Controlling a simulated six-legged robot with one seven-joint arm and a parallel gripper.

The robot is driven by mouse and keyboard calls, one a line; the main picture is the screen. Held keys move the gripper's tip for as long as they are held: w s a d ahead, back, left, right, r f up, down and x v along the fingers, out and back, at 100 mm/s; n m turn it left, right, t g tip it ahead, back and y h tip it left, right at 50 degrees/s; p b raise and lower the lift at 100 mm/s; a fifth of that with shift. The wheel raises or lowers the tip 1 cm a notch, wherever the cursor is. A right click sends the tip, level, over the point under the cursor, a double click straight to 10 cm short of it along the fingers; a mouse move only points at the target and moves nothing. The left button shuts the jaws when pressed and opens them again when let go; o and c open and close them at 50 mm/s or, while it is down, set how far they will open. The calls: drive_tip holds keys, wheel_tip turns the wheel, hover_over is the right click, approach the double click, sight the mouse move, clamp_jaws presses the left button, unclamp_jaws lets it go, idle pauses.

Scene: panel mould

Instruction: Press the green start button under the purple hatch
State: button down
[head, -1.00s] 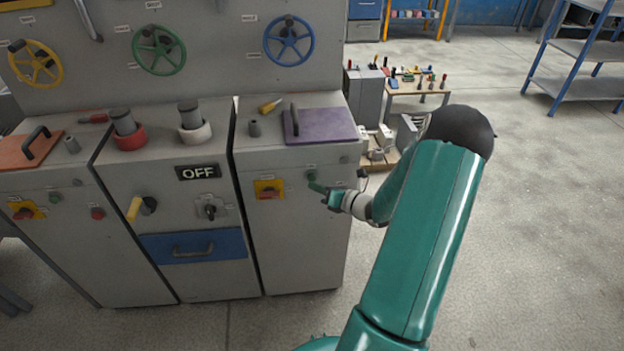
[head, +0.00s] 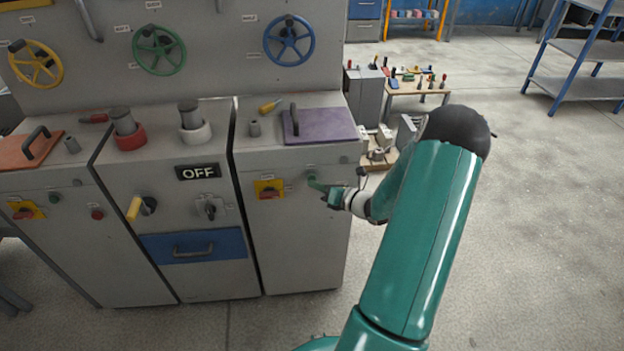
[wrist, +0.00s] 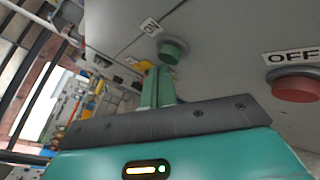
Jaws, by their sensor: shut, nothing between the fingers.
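The green start button (head: 311,175) sits on the front of the right cabinet, below the purple hatch (head: 326,126), which lies closed on the cabinet top. In the wrist view the green button (wrist: 173,48) is a round green knob beside a small label reading ON. My gripper (head: 314,184) is shut and empty, its tips just below and right of the button in the head view. In the wrist view the fingers (wrist: 156,80) point at the button and their tips are very close to it; I cannot tell whether they touch.
A red button (wrist: 295,86) with an OFF label is right of the fingers in the wrist view. An OFF display (head: 198,172) is on the middle cabinet. Open floor lies to the right.

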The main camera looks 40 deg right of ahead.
drive_tip(key=shift+w+d, duration=0.25)
drive_tip(key=shift+w, duration=0.15)
idle(0.8)
drive_tip(key=shift+s, duration=0.1)
drive_tip(key=shift+s+a, duration=0.5)
drive_tip(key=shift+s, duration=0.15)
drive_tip(key=s+a, duration=0.1)
drive_tip(key=s, duration=0.1)
drive_tip(key=s+a, duration=0.1)
drive_tip(key=s, duration=0.1)
drive_tip(key=shift+a, duration=0.4)
idle(0.7)
